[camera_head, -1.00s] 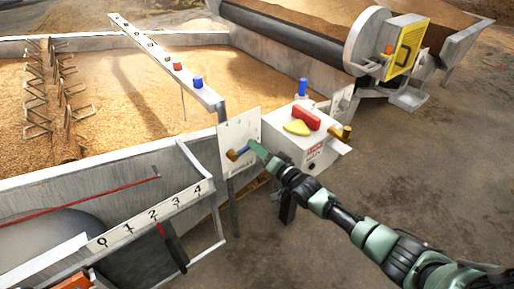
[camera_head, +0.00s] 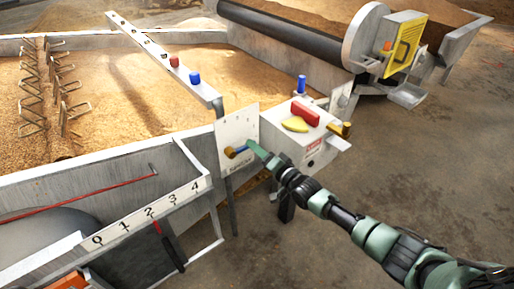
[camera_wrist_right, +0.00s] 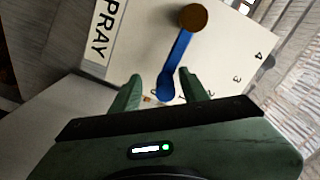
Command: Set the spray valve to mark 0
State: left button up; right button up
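The spray valve is a white plate (camera_head: 236,128) with a blue lever (camera_head: 240,149) on a brown pivot (camera_head: 229,152). In the right wrist view the blue lever (camera_wrist_right: 178,60) runs down from the brown pivot (camera_wrist_right: 193,17). Marks 4 and 3 show to its right; the lower marks are partly hidden by my gripper, so I cannot read the lever's setting. My right gripper (camera_head: 255,149) is at the lever's free end. In the wrist view its two fingers (camera_wrist_right: 160,87) stand apart on either side of that end, with gaps visible. My left gripper is not in view.
A white box (camera_head: 303,140) with red and yellow handles stands right beside the plate. A scale rail (camera_head: 150,213) marked 0 to 4 is at the lower left. A rail with red and blue knobs (camera_head: 165,58) crosses the grain bed. The floor at right is clear.

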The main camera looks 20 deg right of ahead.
jog(key=shift+a, duration=0.2)
jog(key=shift+s, duration=0.15)
jog(key=shift+s+d, duration=0.2)
jog(key=shift+s, duration=0.1)
pick_arm(q)
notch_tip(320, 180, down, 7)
jog(key=p, duration=0.2)
pick_arm(e)
jog(key=v, duration=0.7)
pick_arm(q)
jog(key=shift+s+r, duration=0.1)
